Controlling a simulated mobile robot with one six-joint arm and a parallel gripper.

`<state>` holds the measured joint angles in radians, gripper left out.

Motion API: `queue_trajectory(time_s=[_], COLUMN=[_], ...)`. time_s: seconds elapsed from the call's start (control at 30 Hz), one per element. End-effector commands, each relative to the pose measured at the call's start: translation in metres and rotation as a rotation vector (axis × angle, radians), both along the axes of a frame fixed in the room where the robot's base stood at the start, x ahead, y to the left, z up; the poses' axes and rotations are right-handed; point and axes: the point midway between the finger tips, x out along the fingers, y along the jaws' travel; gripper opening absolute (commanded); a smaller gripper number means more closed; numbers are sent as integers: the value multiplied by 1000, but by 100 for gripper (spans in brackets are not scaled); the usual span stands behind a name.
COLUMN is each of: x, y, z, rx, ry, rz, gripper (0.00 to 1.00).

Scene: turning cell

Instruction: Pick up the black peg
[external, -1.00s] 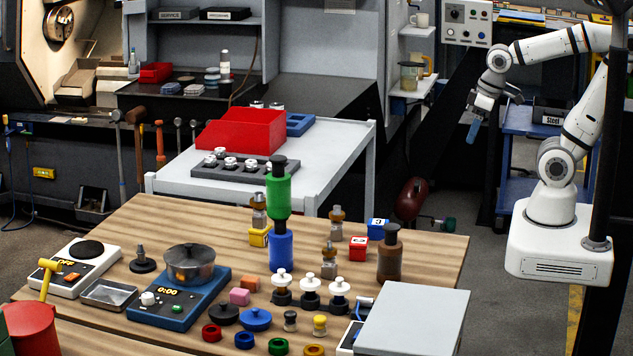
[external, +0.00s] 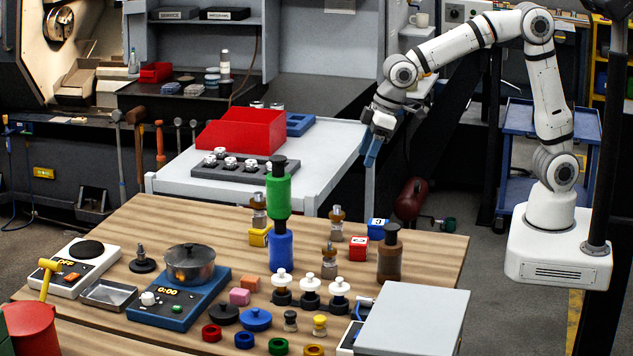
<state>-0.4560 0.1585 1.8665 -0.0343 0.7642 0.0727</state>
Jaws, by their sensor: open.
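I cannot single out the black peg with certainty. A small dark upright piece on a round black base (external: 142,261) stands on the wooden table at the left, behind the blue scale. A black cap (external: 279,166) tops the green cylinder, which stands on a blue one. Another dark top is on the brown cylinder (external: 390,255) at the right. My gripper (external: 371,152) has blue fingers pointing down. It is open and empty, in the air beyond the table's back edge, near the right side of the white cart, apart from all these pieces.
The wooden table (external: 180,222) is crowded: a blue scale (external: 178,312) with a pot, white-knobbed pieces (external: 310,285), coloured rings, and a grey box (external: 415,310) at front right. The tall green-and-blue stack stands mid-table. The white cart (external: 325,165) behind carries a red bin (external: 240,130).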

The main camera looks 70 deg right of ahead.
Motion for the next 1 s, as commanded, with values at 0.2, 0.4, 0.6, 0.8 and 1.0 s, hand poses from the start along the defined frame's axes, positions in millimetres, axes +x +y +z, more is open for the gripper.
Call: queue_trajectory(time_s=[0.2, 0.4, 0.6, 0.8, 1.0], x=[35, 36, 29, 32, 38], y=[127, 226, 274, 283, 287], z=[-56, -110, -139, -155, -173], rx=[8, 18, 25, 24, 25], ry=[-11, -23, -30, -29, -29], rz=[145, 252, 304, 309, 308], gripper=[66, 66, 66, 66, 66])
